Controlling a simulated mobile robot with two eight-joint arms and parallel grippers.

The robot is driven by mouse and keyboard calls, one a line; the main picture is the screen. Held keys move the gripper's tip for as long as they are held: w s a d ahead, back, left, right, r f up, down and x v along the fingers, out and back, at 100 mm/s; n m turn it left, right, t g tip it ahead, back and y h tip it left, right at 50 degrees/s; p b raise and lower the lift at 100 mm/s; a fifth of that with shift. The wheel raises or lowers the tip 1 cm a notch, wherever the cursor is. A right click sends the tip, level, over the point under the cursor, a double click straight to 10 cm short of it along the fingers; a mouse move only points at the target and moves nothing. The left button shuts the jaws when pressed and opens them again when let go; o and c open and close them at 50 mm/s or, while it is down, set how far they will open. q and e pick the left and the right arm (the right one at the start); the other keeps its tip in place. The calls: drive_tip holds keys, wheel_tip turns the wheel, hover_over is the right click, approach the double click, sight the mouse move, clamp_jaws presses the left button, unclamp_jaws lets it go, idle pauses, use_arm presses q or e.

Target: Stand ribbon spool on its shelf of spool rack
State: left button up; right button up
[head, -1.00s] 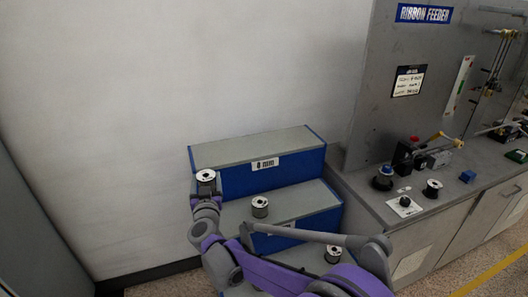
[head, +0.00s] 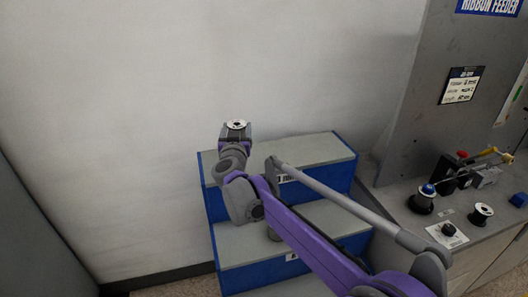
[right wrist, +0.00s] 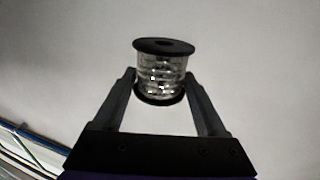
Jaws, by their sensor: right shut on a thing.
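In the right wrist view, the spool (right wrist: 161,76) has black flanges and a shiny clear winding between the two fingers (right wrist: 160,92). The spool rack is stepped, with blue sides and grey shelves. In the head view the spool appears over the left part of the top shelf (head: 305,150), near its back edge; I cannot tell its height above it. My arm covers part of the middle shelf (head: 238,245) and most of the top shelf's label. My left gripper is out of view.
Another spool on the middle shelf is mostly hidden behind my arm. The ribbon feeder bench (head: 440,205) stands at right, carrying a blue-topped spool (head: 422,199) and a white-topped spool (head: 482,214). A plain wall (head: 130,120) rises behind the rack. The top shelf's right part looks clear.

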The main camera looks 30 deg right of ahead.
drive_tip(key=f, duration=0.4)
drive_tip(key=shift+s+a+f, duration=0.15)
drive_tip(key=shift+s, duration=0.15)
drive_tip(key=shift+w+f, duration=0.1)
drive_tip(key=shift+f, duration=2)
drive_tip(key=shift+f+b, duration=0.25)
drive_tip(key=shift+b, duration=0.15)
drive_tip(key=o, duration=1.5)
drive_tip(key=shift+r, duration=0.1)
drive_tip(key=shift+o, duration=0.2)
drive_tip(key=shift+r, duration=0.1)
drive_tip(key=shift+s+a+r, duration=0.1)
drive_tip(key=shift+s, duration=0.1)
drive_tip(key=v, duration=1.1)
drive_tip(key=shift+s+a, duration=0.15)
drive_tip(key=shift+s, duration=0.15)
